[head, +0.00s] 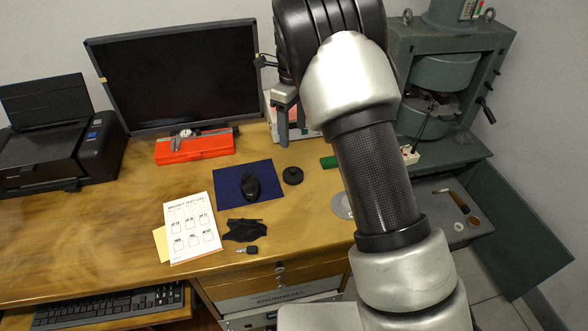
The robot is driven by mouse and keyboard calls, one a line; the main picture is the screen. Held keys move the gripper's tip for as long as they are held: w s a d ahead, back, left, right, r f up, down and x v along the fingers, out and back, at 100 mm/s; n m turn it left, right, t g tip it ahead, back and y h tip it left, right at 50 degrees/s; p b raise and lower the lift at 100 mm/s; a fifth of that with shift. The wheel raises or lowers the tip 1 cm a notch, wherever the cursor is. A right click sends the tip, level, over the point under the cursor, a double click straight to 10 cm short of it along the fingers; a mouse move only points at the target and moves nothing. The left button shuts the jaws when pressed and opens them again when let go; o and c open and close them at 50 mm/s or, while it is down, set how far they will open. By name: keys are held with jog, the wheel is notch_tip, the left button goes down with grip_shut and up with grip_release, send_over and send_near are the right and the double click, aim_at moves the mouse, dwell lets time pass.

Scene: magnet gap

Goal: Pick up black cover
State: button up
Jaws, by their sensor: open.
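A round black piece with a raised centre (292,175), which looks like the black cover, lies flat on the wooden desk just right of the blue mouse pad (229,193). A crumpled black cloth or glove (245,230) lies nearer the front edge. My gripper (291,137) hangs behind and above the round black piece, in front of a light box at the back. Its jaws are open and nothing shows between them. It is apart from the black piece. My arm hides part of the desk to the right.
A black mouse (251,187) sits on the pad. An orange case with a gauge (195,146) stands before the monitor (175,75). A green press (445,80) stands right.

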jog(key=b, duration=0.1)
send_over(293, 169)
jog(key=f, duration=1)
jog(key=shift+s+f, duration=0.2)
jog(key=shift+w+f+b, duration=0.15)
jog(key=shift+f+b, duration=0.5)
jog(key=shift+f, duration=2.45)
jog(key=c, duration=0.8)
jog(key=shift+r, duration=0.1)
